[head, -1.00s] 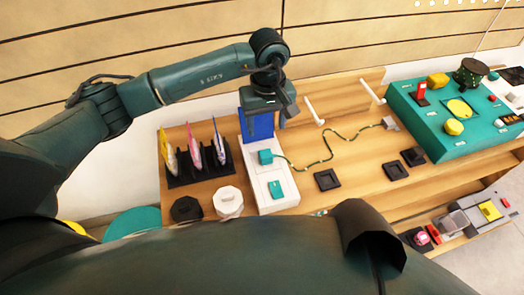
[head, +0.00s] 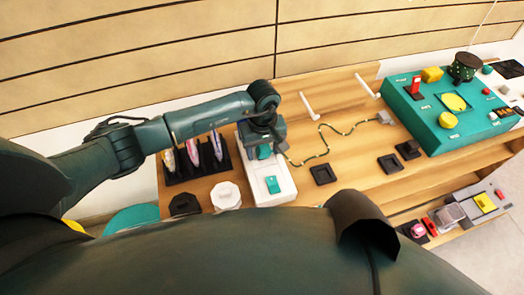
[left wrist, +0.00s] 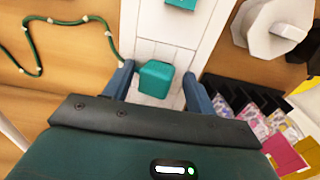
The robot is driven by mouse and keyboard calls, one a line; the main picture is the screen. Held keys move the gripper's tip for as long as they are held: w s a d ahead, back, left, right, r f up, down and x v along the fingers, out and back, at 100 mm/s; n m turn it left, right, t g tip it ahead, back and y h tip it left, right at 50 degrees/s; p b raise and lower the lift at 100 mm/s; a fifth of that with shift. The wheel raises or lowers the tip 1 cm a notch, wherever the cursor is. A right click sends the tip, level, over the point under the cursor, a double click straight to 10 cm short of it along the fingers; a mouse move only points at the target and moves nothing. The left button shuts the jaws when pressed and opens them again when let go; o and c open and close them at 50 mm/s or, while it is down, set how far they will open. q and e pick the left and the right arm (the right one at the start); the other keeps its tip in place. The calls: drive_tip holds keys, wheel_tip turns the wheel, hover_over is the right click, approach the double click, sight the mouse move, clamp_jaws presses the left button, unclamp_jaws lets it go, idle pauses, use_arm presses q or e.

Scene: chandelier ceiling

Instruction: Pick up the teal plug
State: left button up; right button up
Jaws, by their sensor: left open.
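The teal plug (head: 264,152) is a small block on the far part of a white base (head: 272,201). A green cord (head: 322,141) with pale beads runs from near it toward the right. My left gripper (head: 268,147) is over the plug, pointing down, and partly hides it. In the left wrist view the plug (left wrist: 155,77) lies between the two blue-grey fingers (left wrist: 159,76). The fingers are apart, with a gap visible on each side of the plug. A second teal piece (head: 272,185) sits nearer on the same base. My right gripper is not in view.
A black rack (head: 187,174) with colourful packets stands left of the base. A white octagonal piece (head: 226,195) and a black one (head: 184,205) stand in front. Black square trays (head: 322,174) and a teal console (head: 440,138) are to the right.

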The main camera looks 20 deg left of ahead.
use_arm(q)
drive_tip(key=shift+s+f, duration=0.15)
drive_tip(key=shift+f, duration=0.1)
drive_tip(key=shift+s+a+f, duration=0.15)
drive_tip(key=c, duration=0.9)
